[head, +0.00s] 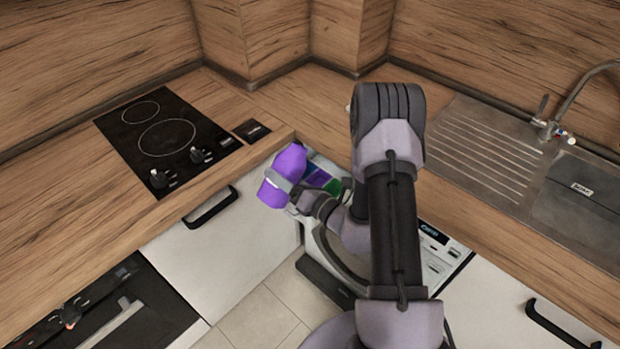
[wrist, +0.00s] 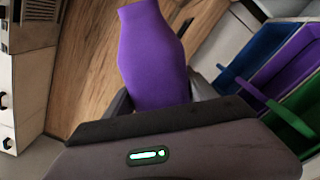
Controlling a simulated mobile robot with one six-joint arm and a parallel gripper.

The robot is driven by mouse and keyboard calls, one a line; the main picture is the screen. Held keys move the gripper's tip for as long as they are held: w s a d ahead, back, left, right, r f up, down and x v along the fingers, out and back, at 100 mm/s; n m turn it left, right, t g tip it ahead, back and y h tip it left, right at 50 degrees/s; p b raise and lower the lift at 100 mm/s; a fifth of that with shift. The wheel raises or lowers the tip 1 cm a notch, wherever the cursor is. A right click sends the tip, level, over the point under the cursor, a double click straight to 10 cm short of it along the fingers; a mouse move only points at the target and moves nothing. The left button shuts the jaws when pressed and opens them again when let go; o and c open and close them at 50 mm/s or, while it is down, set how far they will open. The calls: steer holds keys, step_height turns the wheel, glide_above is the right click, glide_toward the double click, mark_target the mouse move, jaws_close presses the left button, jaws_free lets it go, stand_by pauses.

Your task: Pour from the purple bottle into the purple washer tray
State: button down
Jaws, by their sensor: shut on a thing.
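The purple bottle (head: 283,177) is held in my gripper (head: 292,187), tilted in the head view, above the floor at the counter corner. In the wrist view the bottle (wrist: 152,55) rises from between the fingers of my gripper (wrist: 155,103). The purple washer tray (wrist: 280,62) lies to the right of the bottle in the wrist view, between a blue tray (wrist: 238,40) and a green tray (wrist: 300,105). In the head view the purple tray (head: 318,177) shows just right of the bottle, partly hidden by my arm. The bottle is apart from the tray in the wrist view.
The trays belong to a white washer (head: 437,258) under the counter, partly behind my arm. A black hob (head: 165,138) is on the left counter. A sink (head: 580,205) and tap (head: 560,125) are on the right. Cabinet handles (head: 211,207) stick out in front.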

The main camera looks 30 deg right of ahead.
steer(key=shift+s+a+f+m+p, duration=0.1)
steer(key=shift+a+f+m+p, duration=0.1)
steer(key=shift+m, duration=0.45)
steer(key=shift+s+a+f+m+p, duration=0.1)
steer(key=shift+a+f+m, duration=0.1)
steer(key=shift+m, duration=0.45)
stand_by(2.2)
steer(key=shift+a+f+m+p, duration=0.15)
steer(key=shift+m+p, duration=0.1)
steer(key=shift+m, duration=0.45)
steer(key=shift+a+m+p, duration=0.1)
steer(key=shift+m+p, duration=0.15)
steer(key=shift+m, duration=0.45)
stand_by(3.1)
